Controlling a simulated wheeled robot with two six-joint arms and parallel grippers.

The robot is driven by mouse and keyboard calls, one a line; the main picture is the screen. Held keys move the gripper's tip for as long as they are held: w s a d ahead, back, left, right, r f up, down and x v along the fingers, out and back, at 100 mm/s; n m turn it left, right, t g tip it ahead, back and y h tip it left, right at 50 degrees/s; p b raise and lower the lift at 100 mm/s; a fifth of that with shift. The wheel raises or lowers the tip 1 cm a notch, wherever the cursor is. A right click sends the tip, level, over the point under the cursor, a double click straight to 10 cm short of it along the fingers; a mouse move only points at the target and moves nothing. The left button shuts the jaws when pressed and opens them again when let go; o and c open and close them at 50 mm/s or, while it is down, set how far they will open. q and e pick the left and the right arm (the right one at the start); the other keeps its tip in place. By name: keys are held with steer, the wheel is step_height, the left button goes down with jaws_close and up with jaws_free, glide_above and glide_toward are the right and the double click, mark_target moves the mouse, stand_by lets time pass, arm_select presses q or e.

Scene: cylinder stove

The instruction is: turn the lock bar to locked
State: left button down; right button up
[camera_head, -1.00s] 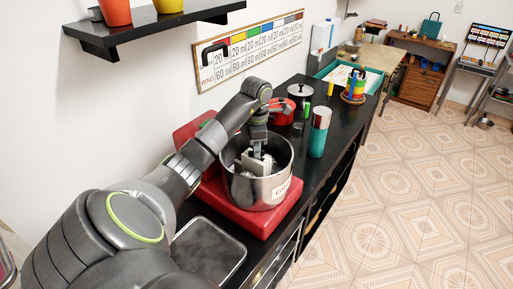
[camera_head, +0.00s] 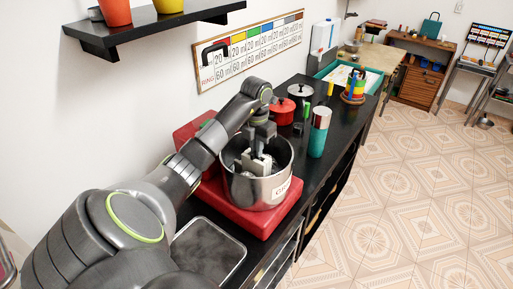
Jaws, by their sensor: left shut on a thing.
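My left gripper (camera_head: 257,166) reaches down into a steel cylinder (camera_head: 255,190), which has a white label with dark lettering on its front right side. The cylinder stands upright on a red stove base (camera_head: 262,222). My gripper is shut on a part inside the cylinder. That part looks like the lock bar, but the fingers and the rim mostly hide it, and its angle cannot be read. My right gripper is not in view.
A teal and grey flask (camera_head: 318,135), a red pot (camera_head: 283,112) and a lidded pot (camera_head: 299,95) stand on the black counter behind the stove. A grey tray (camera_head: 207,252) lies in front. Wall and shelf bound the left side.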

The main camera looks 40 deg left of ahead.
arm_select(q)
steer(key=shift+n, duration=0.3)
steer(key=c, duration=1.5)
jaws_free()
